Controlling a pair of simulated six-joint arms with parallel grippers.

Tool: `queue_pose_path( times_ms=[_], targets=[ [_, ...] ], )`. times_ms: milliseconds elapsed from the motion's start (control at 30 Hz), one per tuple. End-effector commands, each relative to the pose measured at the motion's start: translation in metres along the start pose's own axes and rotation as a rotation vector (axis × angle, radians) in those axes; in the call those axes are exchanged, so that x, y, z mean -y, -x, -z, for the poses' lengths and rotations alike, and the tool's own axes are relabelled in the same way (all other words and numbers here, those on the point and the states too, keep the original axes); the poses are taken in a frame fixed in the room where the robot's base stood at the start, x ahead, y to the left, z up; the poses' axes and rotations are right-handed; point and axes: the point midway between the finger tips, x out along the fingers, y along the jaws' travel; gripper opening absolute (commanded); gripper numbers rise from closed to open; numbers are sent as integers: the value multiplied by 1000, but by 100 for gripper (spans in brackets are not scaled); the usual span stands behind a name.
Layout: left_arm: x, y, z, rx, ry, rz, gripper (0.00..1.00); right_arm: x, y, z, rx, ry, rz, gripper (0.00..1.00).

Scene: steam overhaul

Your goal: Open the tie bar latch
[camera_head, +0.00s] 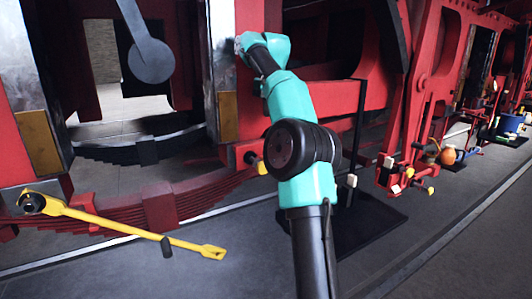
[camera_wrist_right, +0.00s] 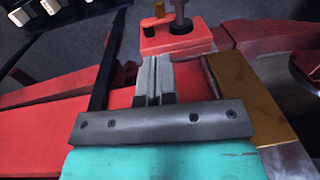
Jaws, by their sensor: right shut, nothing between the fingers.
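My right gripper (camera_wrist_right: 154,80) is shut and empty in the wrist view, its two grey fingertips together. In the head view a red bracket (camera_head: 243,154) with a yellow knob (camera_head: 260,166) shows just left of my teal right arm, below a brass plate (camera_head: 228,116). The right fingertips are not clear there. My left gripper is out of view.
A yellow long-handled tool (camera_head: 130,228) sits at the left in front of a red leaf spring (camera_head: 205,190). Red frame posts stand close around my right arm. A red fixture with yellow knobs (camera_head: 405,178) stands at the right.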

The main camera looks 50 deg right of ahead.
Motion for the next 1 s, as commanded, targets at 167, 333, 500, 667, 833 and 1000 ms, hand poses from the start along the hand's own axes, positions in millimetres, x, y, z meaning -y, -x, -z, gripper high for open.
queue_pose_path(
  times_ms=[167,333,500,667,833,1000],
  targets=[
    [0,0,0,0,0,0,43,-1,0,0,-2,3,8,0],
    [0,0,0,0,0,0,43,-1,0,0,-2,2,7,0],
    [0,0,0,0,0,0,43,-1,-2,0,0,2,7,0],
    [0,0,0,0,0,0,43,-1,-8,0,-1,2,6,0],
    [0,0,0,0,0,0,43,-1,-20,-1,2,2,6,0],
    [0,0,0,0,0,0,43,-1,-35,0,2,2,6,0]
  ],
)
